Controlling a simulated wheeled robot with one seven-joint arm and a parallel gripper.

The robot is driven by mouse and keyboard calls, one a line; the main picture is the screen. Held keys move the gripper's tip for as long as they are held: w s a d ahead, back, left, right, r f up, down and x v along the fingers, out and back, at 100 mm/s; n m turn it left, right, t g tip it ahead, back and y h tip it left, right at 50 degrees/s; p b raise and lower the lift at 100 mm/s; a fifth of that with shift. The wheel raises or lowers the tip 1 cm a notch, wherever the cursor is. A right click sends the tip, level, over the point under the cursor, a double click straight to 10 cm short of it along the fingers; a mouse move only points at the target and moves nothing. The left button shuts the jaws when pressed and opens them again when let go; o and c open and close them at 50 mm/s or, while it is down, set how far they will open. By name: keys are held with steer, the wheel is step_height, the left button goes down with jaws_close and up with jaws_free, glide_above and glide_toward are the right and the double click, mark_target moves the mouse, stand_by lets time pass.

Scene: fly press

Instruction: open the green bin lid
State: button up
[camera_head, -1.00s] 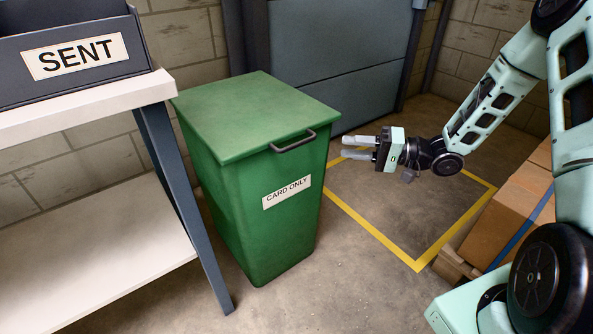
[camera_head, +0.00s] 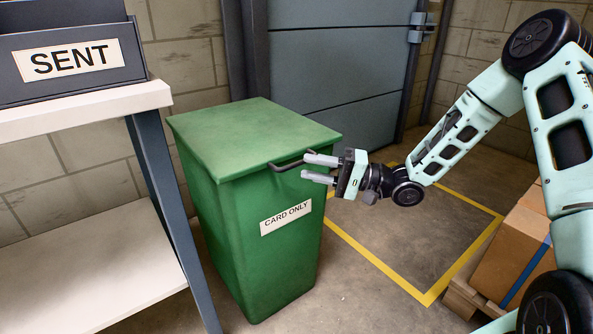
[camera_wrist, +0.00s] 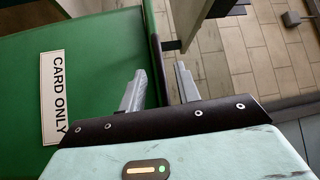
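The green bin (camera_head: 260,250) stands upright with a "CARD ONLY" label on its front. Its flat green lid (camera_head: 250,135) lies shut on top. The dark bar handle (camera_head: 285,165) sticks out from the lid's front edge. My gripper (camera_head: 304,166) is open and empty at the right end of the handle, pointing left. In the wrist view, the two fingers (camera_wrist: 160,88) are apart, and the dark handle (camera_wrist: 156,55) lies ahead of the gap between them. I cannot tell whether a finger touches the handle.
A white-topped table (camera_head: 90,112) with a grey "SENT" tray (camera_head: 75,82) stands to the left of the bin. A cardboard box (camera_head: 515,250) on a pallet is at the right. A yellow-outlined floor area (camera_head: 410,240) is clear. A grey door (camera_head: 340,80) is behind.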

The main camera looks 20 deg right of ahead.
mark_target(300, 164)
steer(key=shift+b+x, duration=0.45)
steer(key=shift+x, duration=1.75)
jaws_close()
